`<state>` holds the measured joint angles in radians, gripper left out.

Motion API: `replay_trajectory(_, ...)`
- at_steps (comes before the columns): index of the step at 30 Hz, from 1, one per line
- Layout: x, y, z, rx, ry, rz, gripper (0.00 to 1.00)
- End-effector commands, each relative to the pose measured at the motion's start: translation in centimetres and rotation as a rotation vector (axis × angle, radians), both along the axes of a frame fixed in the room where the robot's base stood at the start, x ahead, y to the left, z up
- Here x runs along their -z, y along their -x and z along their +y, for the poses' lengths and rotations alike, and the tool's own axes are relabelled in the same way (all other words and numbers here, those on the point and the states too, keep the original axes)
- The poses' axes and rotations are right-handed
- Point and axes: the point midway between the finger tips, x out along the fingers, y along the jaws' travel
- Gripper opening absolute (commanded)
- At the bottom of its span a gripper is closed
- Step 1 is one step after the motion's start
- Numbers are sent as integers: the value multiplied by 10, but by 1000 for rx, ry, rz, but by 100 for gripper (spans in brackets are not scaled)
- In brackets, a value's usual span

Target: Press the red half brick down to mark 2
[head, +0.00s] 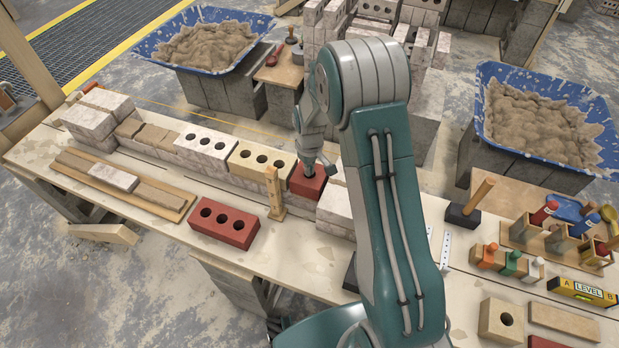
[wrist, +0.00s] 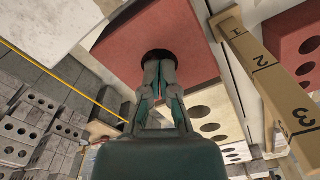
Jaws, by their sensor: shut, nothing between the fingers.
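The red half brick (head: 300,187) sits in the wall course between a cream three-hole brick and a pale block, under my gripper (head: 309,170). In the wrist view the red half brick (wrist: 190,30) shows one dark hole. My gripper (wrist: 160,66) is shut and empty, with its fingertips at that hole; I cannot tell how far they reach in. The wooden gauge stick (head: 274,190) stands upright just in front of the half brick. In the wrist view the gauge stick (wrist: 262,68) shows marks 2 and 3. Which mark the brick's top meets is unclear.
A red three-hole brick (head: 223,223) lies on the bench left of the stick. The cream brick (head: 260,158) adjoins the half brick. A yellow string (wrist: 92,97) runs behind the wall. Mortar tubs (head: 215,12) stand behind; tools and a level (head: 582,291) lie right.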

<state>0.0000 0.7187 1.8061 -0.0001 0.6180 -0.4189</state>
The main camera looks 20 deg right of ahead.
Motion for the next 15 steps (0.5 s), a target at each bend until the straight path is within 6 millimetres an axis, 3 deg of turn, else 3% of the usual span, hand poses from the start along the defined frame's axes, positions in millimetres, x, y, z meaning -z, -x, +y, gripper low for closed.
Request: replay_trajectory(15, -35, 0, 0, 0, 0, -3, 0)
